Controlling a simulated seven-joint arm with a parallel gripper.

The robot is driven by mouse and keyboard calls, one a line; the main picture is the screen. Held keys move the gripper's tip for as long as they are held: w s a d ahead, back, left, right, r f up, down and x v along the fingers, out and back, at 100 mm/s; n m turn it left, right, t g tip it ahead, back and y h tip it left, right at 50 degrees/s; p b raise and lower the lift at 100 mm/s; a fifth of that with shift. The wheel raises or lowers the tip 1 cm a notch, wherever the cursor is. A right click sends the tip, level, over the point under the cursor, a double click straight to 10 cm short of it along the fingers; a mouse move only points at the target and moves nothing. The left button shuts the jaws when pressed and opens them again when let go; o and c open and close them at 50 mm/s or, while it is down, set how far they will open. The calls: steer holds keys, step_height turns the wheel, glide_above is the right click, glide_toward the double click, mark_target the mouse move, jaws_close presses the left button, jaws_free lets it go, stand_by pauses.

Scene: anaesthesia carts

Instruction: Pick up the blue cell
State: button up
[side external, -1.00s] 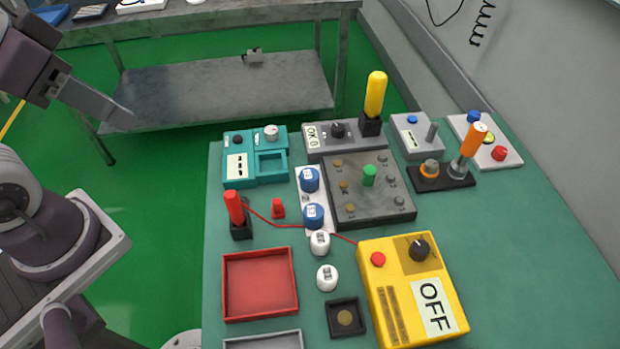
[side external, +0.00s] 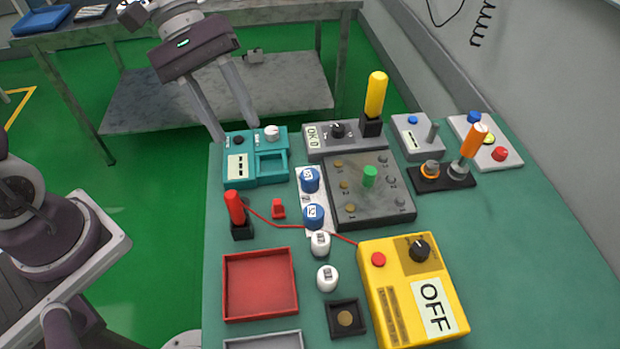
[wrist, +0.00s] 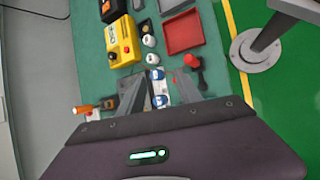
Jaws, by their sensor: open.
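Two blue cells stand on a white strip at the middle of the green table in the side view, a rear one (side external: 310,179) and a front one (side external: 314,215). Both have white labels on top. They also show in the wrist view, one (wrist: 157,74) near the fingertips and one (wrist: 160,101) closer to the palm. My gripper (side external: 237,131) is open and empty, its two fingers spread and pointing down. It is above the table's back left, near the teal device, up and left of the cells in the side view.
The teal device (side external: 240,170) stands below the fingers in the picture. A red-handled switch (side external: 235,208), a red cap (side external: 278,208) and a thin red wire lie near the cells. A dark panel (side external: 350,210) is right of them. Two white cells (side external: 327,278) and a red tray (side external: 226,285) are in front.

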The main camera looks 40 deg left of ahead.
steer(key=w+f+n+h, duration=0.4)
steer(key=w+f+n, duration=0.2)
steer(key=w+f, duration=0.15)
steer(key=n+t+h, duration=0.2)
steer(key=n, duration=0.3)
glide_toward(303, 171)
steer(key=x, duration=0.3)
steer(key=shift+d+r, duration=0.1)
steer(key=shift+r, duration=0.25)
steer(key=x, duration=0.6)
steer(key=shift+f, duration=0.45)
steer(key=shift+d+f, duration=0.2)
steer(key=shift+d, duration=0.15)
jaws_close()
